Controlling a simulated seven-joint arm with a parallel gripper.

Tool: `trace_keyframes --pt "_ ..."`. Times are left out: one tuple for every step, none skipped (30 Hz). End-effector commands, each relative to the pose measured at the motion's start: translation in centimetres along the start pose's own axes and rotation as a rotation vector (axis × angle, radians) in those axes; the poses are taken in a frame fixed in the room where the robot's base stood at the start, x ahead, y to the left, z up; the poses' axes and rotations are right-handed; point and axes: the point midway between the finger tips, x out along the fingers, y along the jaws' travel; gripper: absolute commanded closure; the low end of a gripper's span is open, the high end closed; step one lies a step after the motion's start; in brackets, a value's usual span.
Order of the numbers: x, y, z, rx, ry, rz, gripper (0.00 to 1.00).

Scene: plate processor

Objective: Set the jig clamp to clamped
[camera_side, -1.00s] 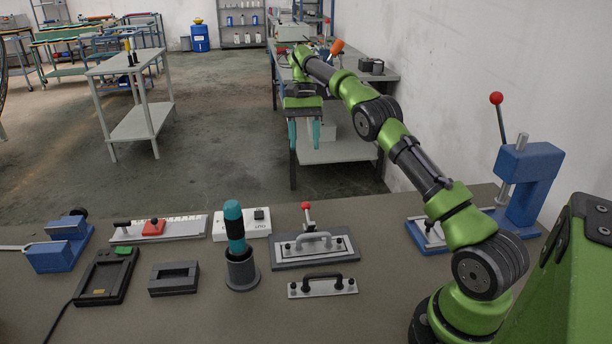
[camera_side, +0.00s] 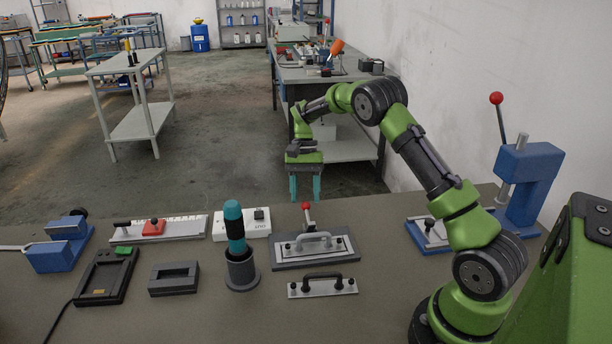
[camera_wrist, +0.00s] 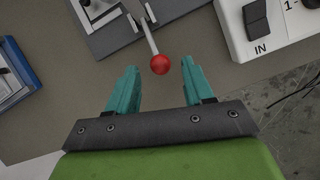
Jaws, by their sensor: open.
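The jig (camera_side: 347,258) is a dark base on the bench with a light plate and a grey handle on it. Its clamp lever with a red ball knob (camera_side: 306,206) stands up at the jig's back edge. In the wrist view the red knob (camera_wrist: 160,64) and its thin rod show just ahead of my fingers, roughly midway between them. My gripper (camera_side: 305,190) is open and empty, fingers pointing down, above and just behind the knob. It also shows in the wrist view (camera_wrist: 155,85), with teal fingers apart. Nothing is between the fingertips in contact.
A white switch box (camera_side: 228,226) sits left of the jig. A teal-handled tool (camera_side: 234,226) stands in a dark holder in front of it. A loose plate with a black handle (camera_side: 322,288) lies in front. A blue press (camera_side: 527,180) stands at right.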

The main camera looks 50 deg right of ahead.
Motion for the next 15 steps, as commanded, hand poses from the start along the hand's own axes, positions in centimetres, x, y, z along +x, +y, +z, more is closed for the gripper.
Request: trace_keyframes --pt "0.8 0.0 0.1 -0.001 -0.003 0.002 0.48" --pt "1.1 0.0 0.0 -0.001 -0.002 0.001 0.48" --pt "1.5 0.0 0.0 -0.001 -0.002 0.002 0.48" --pt "1.8 0.0 0.0 -0.001 -0.001 0.002 0.48" --pt "2.0 0.0 0.0 -0.001 -0.001 0.002 0.48" --pt "2.2 0.0 0.0 -0.002 -0.001 0.001 0.48" --pt "2.4 -0.1 0.0 -0.002 0.0 0.001 0.48" --pt "2.5 -0.1 0.0 -0.002 0.0 0.0 0.48" --pt "2.5 -0.1 0.0 -0.002 0.0 0.0 0.48" --pt "2.6 -0.1 0.0 -0.002 0.0 0.0 0.48" --pt "2.6 0.0 0.0 -0.001 0.0 0.0 0.48" --pt "2.6 0.0 0.0 -0.001 0.0 0.0 0.48" --pt "2.6 0.0 0.0 -0.001 0.0 0.0 0.48" --pt "2.6 0.0 0.0 -0.001 0.0 0.0 0.48" --pt "2.6 0.0 0.0 -0.002 0.0 0.0 0.48"
